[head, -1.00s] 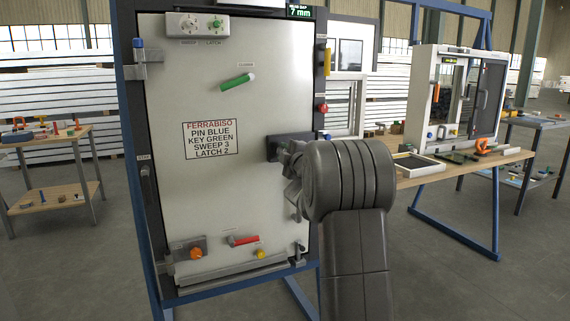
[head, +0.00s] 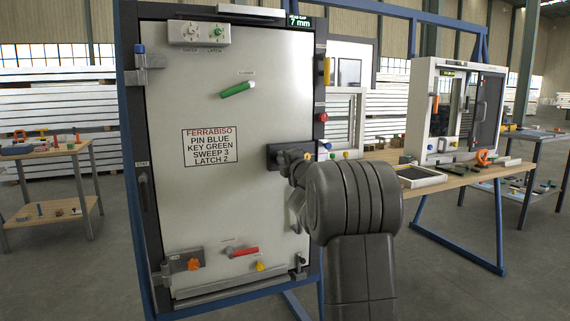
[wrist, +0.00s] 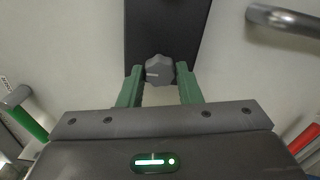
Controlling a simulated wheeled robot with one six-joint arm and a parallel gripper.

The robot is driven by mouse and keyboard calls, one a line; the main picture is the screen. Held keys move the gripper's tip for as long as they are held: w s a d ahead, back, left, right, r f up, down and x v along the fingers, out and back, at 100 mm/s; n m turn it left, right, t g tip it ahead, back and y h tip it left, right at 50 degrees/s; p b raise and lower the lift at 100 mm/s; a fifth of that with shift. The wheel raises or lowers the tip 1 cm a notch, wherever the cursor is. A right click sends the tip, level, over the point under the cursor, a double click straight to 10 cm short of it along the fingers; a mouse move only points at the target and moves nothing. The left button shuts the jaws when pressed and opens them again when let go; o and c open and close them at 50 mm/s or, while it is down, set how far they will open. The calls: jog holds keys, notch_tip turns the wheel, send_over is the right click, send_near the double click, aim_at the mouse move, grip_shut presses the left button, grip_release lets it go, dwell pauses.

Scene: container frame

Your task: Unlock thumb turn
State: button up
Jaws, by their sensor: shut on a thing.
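The thumb turn is a grey faceted knob (wrist: 159,70) on a dark plate (wrist: 168,25) in the wrist view. My gripper (wrist: 160,82) has its two green fingers on either side of the knob and is shut on it. In the head view the dark plate (head: 274,156) shows at the right side of the white door panel (head: 230,120). There my arm hides the knob and the gripper's fingers.
A lever handle (wrist: 285,20) stands out at the upper right of the wrist view. The panel also carries a green handle (head: 237,89), a red handle (head: 244,251), an orange knob (head: 193,264) and a label (head: 211,147). A wooden bench (head: 455,178) stands to the right.

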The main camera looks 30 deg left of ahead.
jog(key=o, duration=1)
jog(key=v, duration=1.3)
jog(key=shift+s+d+p, duration=0.25)
jog(key=shift+s+p, duration=0.05)
jog(key=shift+p, duration=0.1)
jog(key=shift+w+a, duration=0.1)
jog(key=x, duration=1.3)
jog(key=shift+w+a+b, duration=0.15)
jog(key=shift+w+b, duration=0.05)
jog(key=shift+b, duration=0.2)
